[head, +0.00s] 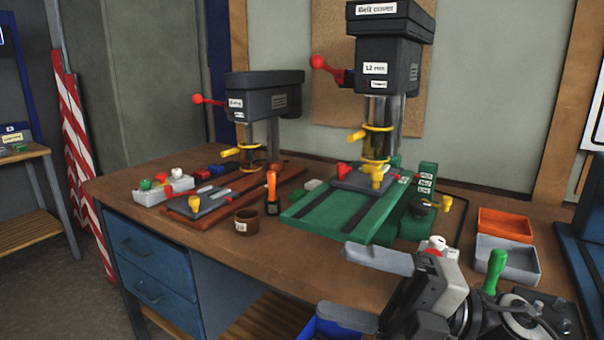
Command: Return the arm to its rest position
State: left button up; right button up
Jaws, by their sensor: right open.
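My right gripper (338,283) comes in from the lower right in the head view. Its two grey fingers point left and stand wide apart, with nothing between them. It hangs in front of the wooden workbench (215,285) near its front edge, below the green drill press base (325,212). I cannot tell the exact gap to the bench. My left gripper is not in view.
Two drill presses stand on the bench, a large one (388,65) and a smaller one (262,100). Near my right arm are an orange tray (505,224), a grey tray (508,262) and a green handle (494,270). A brown cup (246,221) stands mid-bench.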

jog(key=w+d+f+m+t+h, duration=0.2)
jog(key=d+f+m+t+h, duration=0.2)
jog(key=f+m+t+h, duration=0.7)
jog(key=w+d+f+m+t+h, duration=0.1)
jog(key=d+f+m+t+h, duration=0.35)
jog(key=m, duration=1.15)
jog(key=s+f+m+g+h, duration=0.1)
jog(key=s+f+m+g, duration=0.2)
jog(key=s+f, duration=0.3)
jog(key=s+f+m+g+h, duration=0.1)
jog(key=s+f+m+g, duration=0.2)
jog(key=f, duration=1)
jog(key=s, duration=0.3)
jog(key=shift+f+g, duration=0.2)
jog(key=shift+g, duration=0.15)
jog(key=shift+w+h, duration=0.1)
jog(key=shift+h, duration=0.15)
